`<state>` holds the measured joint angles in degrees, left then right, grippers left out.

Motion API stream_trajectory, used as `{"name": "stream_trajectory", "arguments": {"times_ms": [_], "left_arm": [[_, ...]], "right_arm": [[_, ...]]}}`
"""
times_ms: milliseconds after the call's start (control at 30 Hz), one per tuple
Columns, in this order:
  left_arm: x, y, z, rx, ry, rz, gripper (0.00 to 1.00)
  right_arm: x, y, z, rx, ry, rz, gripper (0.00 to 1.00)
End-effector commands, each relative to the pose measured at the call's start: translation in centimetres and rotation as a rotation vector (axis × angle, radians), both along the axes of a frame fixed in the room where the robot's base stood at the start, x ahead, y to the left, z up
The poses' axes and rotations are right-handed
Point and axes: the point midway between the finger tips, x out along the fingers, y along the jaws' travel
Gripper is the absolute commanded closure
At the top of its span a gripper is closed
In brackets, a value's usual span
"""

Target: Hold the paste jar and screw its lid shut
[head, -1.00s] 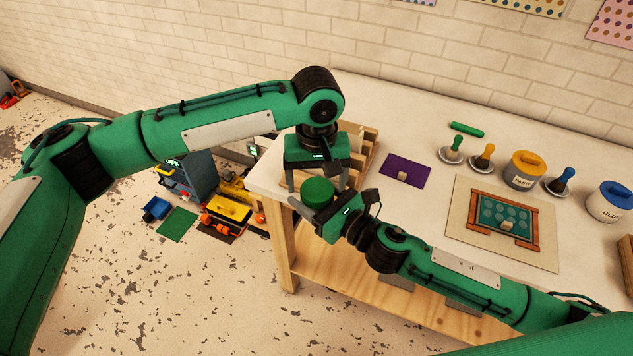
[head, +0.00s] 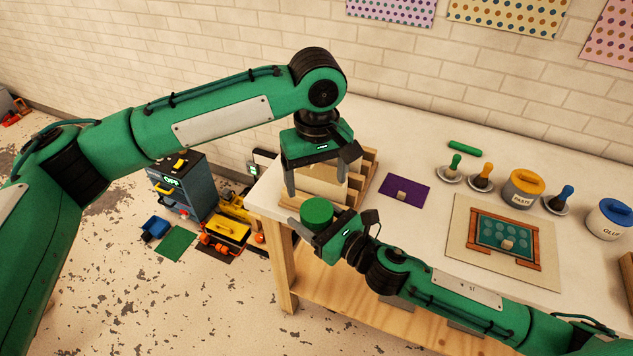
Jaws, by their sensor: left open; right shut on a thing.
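The paste jar is held at the near-left corner of the workbench; I see mainly its round green lid (head: 317,211), on top and about level, with the jar's body mostly hidden below. My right gripper (head: 312,226) is shut on the jar from the lower right. My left gripper (head: 320,190) points down above the lid, with its fingers spread apart and nothing between them. It looks clear of the lid. How tightly the lid sits on the jar cannot be told.
A wooden rack (head: 362,178) stands just behind my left gripper. On the workbench (head: 410,150) are a purple mat (head: 404,191), a yellow-lidded jar (head: 523,189), a blue-lidded glue jar (head: 609,211) and a framed green board (head: 503,233). A drawer cabinet (head: 182,185) stands left on the floor.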

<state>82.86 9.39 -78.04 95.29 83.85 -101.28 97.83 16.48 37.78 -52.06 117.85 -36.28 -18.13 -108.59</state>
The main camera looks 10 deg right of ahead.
Motion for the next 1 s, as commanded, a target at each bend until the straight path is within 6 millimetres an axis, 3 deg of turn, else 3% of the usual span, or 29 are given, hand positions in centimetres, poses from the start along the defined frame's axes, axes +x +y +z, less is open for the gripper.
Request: {"name": "stream_trajectory", "arguments": {"times_ms": [367, 800, 1000], "left_arm": [[0.0, 0.0, -0.3, 0.001, 0.000, 0.005, 0.21], [0.0, 0.0, -6.3, 0.002, 0.001, 0.004, 0.21], [0.0, 0.0, -7.8, 0.001, 0.000, 0.004, 0.21]], "right_arm": [[0.0, 0.0, 0.1, 0.001, -0.001, 0.000, 1.00], [0.0, 0.0, 0.1, 0.001, -0.001, 0.000, 1.00], [0.0, 0.0, 0.1, 0.001, -0.001, 0.000, 1.00]]}}
